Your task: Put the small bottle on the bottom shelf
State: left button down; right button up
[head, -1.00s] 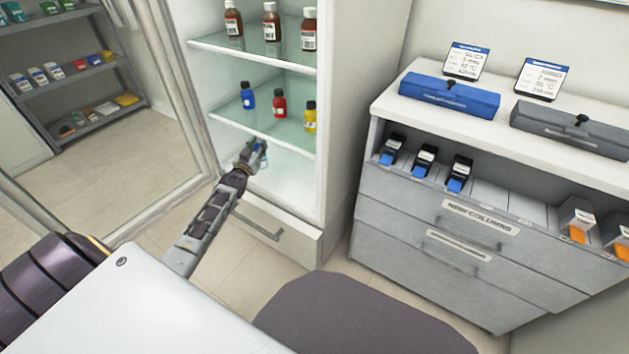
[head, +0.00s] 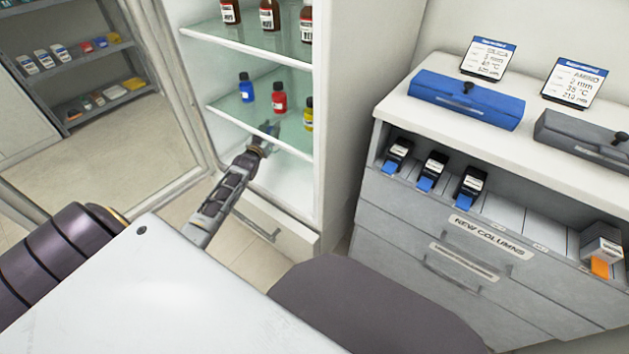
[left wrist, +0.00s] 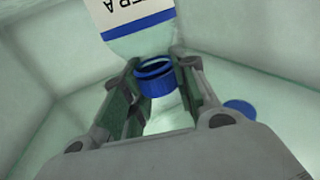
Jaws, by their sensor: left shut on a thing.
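My left gripper (head: 268,134) reaches into the open cabinet, in front of the glass shelf's front edge in the head view. In the left wrist view its two fingers (left wrist: 158,95) are shut around the blue-ringed neck of a small clear bottle (left wrist: 145,42). The bottle has a white label with dark letters, seen upside down. Its base lies outside that view, and the gripper mostly hides it in the head view. The bottom shelf (head: 290,178) is the pale floor of the cabinet, with its visible part bare. My right gripper is not in view.
Blue (head: 246,91), red (head: 279,99) and yellow-labelled (head: 308,116) bottles stand on the glass shelf near my gripper. Brown bottles (head: 269,17) stand above. A round blue thing (left wrist: 239,107) shows beside the fingers. A drawer unit (head: 440,225) stands at the right.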

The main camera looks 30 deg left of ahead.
pick_arm(q)
jog(key=shift+r, duration=0.1)
dwell(0.3)
jog(key=shift+w+d+r+m+h, duration=0.35)
jog(key=shift+w+m+h, duration=0.2)
jog(key=shift+h, duration=0.25)
jog(key=shift+d+m+t+h, duration=0.15)
jog(key=shift+m+t+h, duration=0.25)
jog(key=shift+h, duration=0.2)
jog(key=shift+m+h+p, duration=0.25)
jog(key=shift+h+p, duration=0.1)
jog(key=shift+h, duration=0.15)
jog(key=shift+s+f+m+h, duration=0.1)
jog(key=shift+s+m+h, duration=0.05)
jog(key=shift+m+h, duration=0.2)
jog(key=shift+s+a+f+h, duration=0.15)
jog(key=shift+s+a+h, duration=0.05)
jog(key=shift+a+h, duration=0.2)
jog(key=shift+s+a+f+m+h, duration=0.1)
jog(key=shift+s+m+h, duration=0.1)
jog(key=shift+m+h, duration=0.15)
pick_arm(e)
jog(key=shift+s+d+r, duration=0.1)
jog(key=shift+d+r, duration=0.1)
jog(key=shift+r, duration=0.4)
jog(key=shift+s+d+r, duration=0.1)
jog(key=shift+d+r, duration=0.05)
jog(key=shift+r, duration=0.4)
